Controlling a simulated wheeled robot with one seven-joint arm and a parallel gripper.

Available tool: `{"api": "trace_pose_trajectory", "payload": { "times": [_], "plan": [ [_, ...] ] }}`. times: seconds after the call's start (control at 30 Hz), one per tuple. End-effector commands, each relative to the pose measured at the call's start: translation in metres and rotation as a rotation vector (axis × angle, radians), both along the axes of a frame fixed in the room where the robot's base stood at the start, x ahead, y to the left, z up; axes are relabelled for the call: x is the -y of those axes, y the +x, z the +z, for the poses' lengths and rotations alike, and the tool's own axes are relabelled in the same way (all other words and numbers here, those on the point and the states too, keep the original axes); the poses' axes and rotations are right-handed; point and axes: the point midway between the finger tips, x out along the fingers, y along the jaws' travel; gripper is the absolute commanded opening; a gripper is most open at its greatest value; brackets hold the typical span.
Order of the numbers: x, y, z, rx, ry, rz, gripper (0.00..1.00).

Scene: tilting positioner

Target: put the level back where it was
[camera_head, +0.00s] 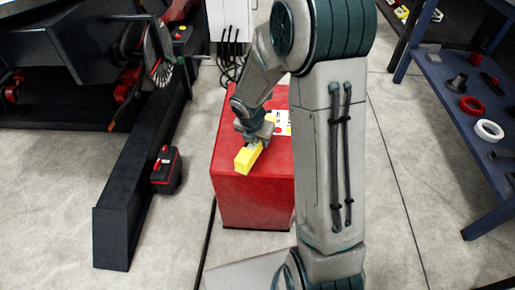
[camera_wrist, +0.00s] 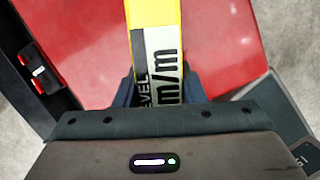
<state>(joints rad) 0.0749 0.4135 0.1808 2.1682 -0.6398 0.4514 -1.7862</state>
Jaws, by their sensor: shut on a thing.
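The level (camera_head: 247,158) is a yellow bar in the head view, over the top of a red cabinet (camera_head: 240,196). In the wrist view the level (camera_wrist: 156,62) shows a yellow edge and a white and black label with "LEVEL" and "m/m" on it. My gripper (camera_head: 256,141) is shut on the level. In the wrist view its two dark fingers (camera_wrist: 160,90) stand on either side of the level. I cannot tell whether the level touches the cabinet top or is held just above it. Part of the level is hidden by my gripper.
A black and red device (camera_head: 167,170) sits by a dark beam (camera_head: 137,190) on the left. A blue shelf (camera_head: 455,120) on the right holds a red ring (camera_head: 476,105), a white ring (camera_head: 489,130) and small parts. Open floor lies between.

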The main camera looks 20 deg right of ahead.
Motion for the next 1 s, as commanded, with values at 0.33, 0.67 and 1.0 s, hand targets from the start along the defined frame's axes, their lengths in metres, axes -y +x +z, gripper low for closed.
{"api": "trace_pose_trajectory", "payload": {
  "times": [0.33, 0.67, 1.0],
  "plan": [
    [0.0, 0.0, -0.036, 0.001, -0.001, 0.001, 0.0],
    [0.0, 0.0, -0.039, 0.001, -0.001, 0.0, 0.0],
    [0.0, -0.001, -0.038, 0.0, 0.0, 0.0, 0.58]
  ]
}}
